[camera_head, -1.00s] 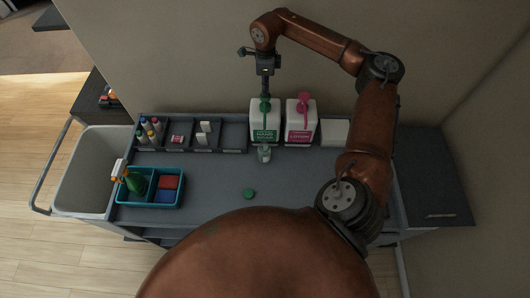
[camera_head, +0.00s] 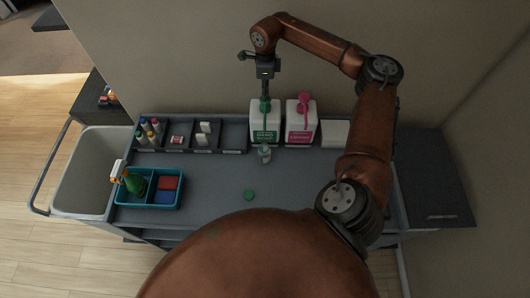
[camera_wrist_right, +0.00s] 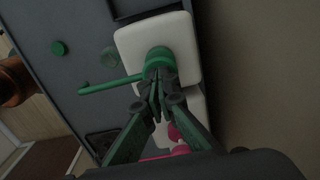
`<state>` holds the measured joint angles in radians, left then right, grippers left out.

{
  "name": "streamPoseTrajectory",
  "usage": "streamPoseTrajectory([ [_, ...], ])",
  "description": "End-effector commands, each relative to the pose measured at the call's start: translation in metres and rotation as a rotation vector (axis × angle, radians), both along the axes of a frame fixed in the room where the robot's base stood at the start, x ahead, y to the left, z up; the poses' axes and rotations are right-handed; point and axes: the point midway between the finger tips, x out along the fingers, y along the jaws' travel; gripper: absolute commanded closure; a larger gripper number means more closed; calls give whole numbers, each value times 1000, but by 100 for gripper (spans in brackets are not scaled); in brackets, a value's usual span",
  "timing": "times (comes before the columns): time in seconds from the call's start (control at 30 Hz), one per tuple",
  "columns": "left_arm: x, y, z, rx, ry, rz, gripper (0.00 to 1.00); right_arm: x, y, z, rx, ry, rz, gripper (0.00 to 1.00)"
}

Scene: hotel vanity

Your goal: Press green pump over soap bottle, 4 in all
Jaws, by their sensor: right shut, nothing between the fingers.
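The green pump (camera_head: 265,103) tops a white dispenser (camera_head: 265,136) with a green label, at the back of the cart. My right gripper (camera_head: 265,93) points down, shut and empty, with its tips at the pump head. In the right wrist view, the gripper (camera_wrist_right: 158,90) meets the green pump (camera_wrist_right: 159,58), seemingly touching it; its spout reaches left. A small clear bottle (camera_head: 264,153) stands upright in front of the dispenser, near the spout. Any soap inside it is too small to tell. A round green cap (camera_head: 249,194) lies on the cart top. My left gripper is out of view.
A white dispenser with a pink pump (camera_head: 303,103) stands close at the right. A dark divided tray (camera_head: 225,136) is left, a teal caddy (camera_head: 150,203) with a green bottle front left, a grey bin (camera_head: 62,180) far left. The cart top around the cap is clear.

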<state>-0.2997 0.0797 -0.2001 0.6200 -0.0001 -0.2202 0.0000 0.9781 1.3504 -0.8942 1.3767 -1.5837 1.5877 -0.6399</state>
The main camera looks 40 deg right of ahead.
Motion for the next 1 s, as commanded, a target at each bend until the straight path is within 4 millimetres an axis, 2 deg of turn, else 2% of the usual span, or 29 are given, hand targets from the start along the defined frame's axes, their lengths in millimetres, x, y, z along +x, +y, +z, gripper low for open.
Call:
streamPoseTrajectory([
  [0.57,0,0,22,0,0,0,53,0,0,34,0,1,0,100],
  [1.0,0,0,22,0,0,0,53,0,0,36,0,0,0,100],
])
